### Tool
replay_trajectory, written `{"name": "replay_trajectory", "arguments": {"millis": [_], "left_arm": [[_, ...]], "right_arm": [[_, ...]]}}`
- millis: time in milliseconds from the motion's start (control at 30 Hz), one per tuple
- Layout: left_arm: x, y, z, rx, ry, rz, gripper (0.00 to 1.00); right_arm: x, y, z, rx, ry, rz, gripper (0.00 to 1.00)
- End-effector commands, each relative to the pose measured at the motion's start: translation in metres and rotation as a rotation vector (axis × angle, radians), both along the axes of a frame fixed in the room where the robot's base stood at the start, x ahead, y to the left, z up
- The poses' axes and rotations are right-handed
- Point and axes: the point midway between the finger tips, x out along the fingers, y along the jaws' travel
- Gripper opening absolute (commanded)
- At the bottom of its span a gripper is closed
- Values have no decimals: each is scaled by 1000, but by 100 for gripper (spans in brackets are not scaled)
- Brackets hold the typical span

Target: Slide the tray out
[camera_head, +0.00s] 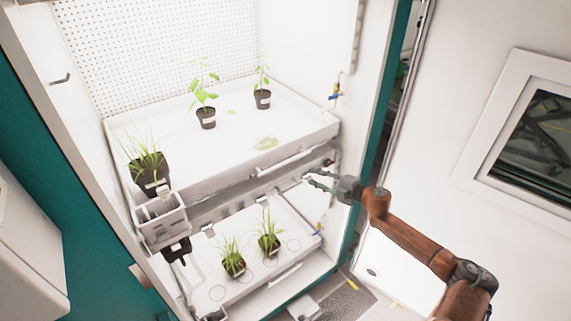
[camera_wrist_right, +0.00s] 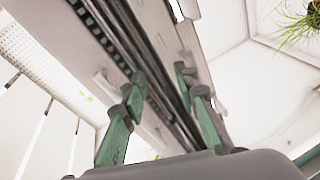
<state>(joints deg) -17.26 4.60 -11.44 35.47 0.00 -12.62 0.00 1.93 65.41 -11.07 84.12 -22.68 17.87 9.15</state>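A wide white upper tray (camera_head: 235,140) sits on the chamber's upper shelf, with potted plants on it and a pale bar handle (camera_head: 284,164) on its front edge. A lower white tray (camera_head: 215,281) sits below with two grassy pots and a similar handle (camera_head: 285,276). My right gripper (camera_head: 312,182) is at the chamber opening, just below the upper tray's front right corner. In the wrist view its green-padded fingers (camera_wrist_right: 160,88) are apart, with a slotted rail (camera_wrist_right: 104,35) behind them. I cannot tell whether they touch it. My left gripper is not in view.
A grassy dark pot (camera_head: 150,172) stands at the upper tray's left corner, above a white caddy (camera_head: 160,215). Two leafy seedlings (camera_head: 206,117) (camera_head: 263,98) stand farther back. The chamber's right side wall and teal door frame are close to my right arm. A floor grate (camera_head: 345,302) lies below.

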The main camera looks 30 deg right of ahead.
Motion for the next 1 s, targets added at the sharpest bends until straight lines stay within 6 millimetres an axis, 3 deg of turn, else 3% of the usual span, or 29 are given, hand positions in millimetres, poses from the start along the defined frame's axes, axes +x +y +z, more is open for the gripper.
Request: {"name": "replay_trajectory", "arguments": {"millis": [33,100,233,367,800,1000], "left_arm": [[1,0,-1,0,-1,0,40],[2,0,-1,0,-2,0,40],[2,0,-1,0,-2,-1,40],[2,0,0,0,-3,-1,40],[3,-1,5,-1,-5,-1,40],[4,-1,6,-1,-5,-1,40]], "right_arm": [[1,19,30,-50,-25,62,28],[0,39,57,-96,-48,125,28],[-3,60,81,-143,-69,187,28],[2,68,86,-151,-74,201,28],[52,92,76,-150,-76,196,28],[63,98,73,-150,-75,196,28]]}}
